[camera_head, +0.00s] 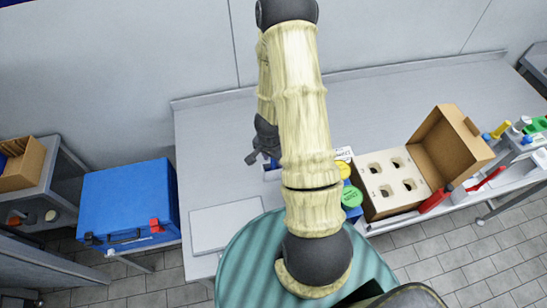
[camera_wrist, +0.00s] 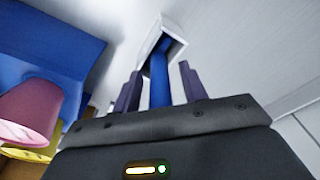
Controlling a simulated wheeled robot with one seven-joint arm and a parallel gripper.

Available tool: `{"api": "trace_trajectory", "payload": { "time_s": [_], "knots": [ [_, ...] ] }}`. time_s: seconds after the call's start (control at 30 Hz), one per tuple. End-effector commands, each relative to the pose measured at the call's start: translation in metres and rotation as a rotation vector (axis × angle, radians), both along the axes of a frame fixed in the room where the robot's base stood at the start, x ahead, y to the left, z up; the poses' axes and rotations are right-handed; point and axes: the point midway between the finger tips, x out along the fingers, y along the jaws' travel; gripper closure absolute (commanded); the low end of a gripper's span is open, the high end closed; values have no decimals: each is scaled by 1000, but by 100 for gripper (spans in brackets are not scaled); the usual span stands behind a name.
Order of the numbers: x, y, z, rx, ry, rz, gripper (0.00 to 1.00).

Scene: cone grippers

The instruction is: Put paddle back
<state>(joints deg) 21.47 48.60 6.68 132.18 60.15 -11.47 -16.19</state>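A blue bar, apparently the paddle (camera_wrist: 158,82), shows in the wrist view. Its far end is in or behind the opening of a small white square holder (camera_wrist: 163,38); I cannot tell how deep. My gripper (camera_wrist: 160,84) has its two dark fingers apart, one on each side of the bar, with visible gaps on both sides. The bar's near end is hidden by the gripper body. In the head view my gripper (camera_head: 264,142) is a dark shape left of my arm, above the bench, and the paddle cannot be made out there.
Jars with a yellow lid (camera_head: 343,170) and a green lid (camera_head: 352,196) stand right of my arm, beside an open cardboard box (camera_head: 452,147). A blue case (camera_head: 128,203) is at left. The wrist view shows a pink cup-like object (camera_wrist: 30,112) near my gripper's left side.

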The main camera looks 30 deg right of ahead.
Motion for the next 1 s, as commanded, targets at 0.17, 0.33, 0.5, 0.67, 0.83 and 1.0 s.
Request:
{"api": "trace_trajectory", "payload": {
  "time_s": [0.17, 0.33, 0.5, 0.67, 0.83, 1.0],
  "knots": [
    [0, 0, 0, 0, 0, 0, 55],
    [0, 0, 2, -1, 0, 1, 55],
    [0, 1, 16, -3, 0, 4, 55],
    [-1, 4, 41, -3, -2, 4, 55],
    [-3, 7, 68, -2, -2, 3, 55],
    [-5, 11, 95, -2, -2, 3, 55]
  ]
}}
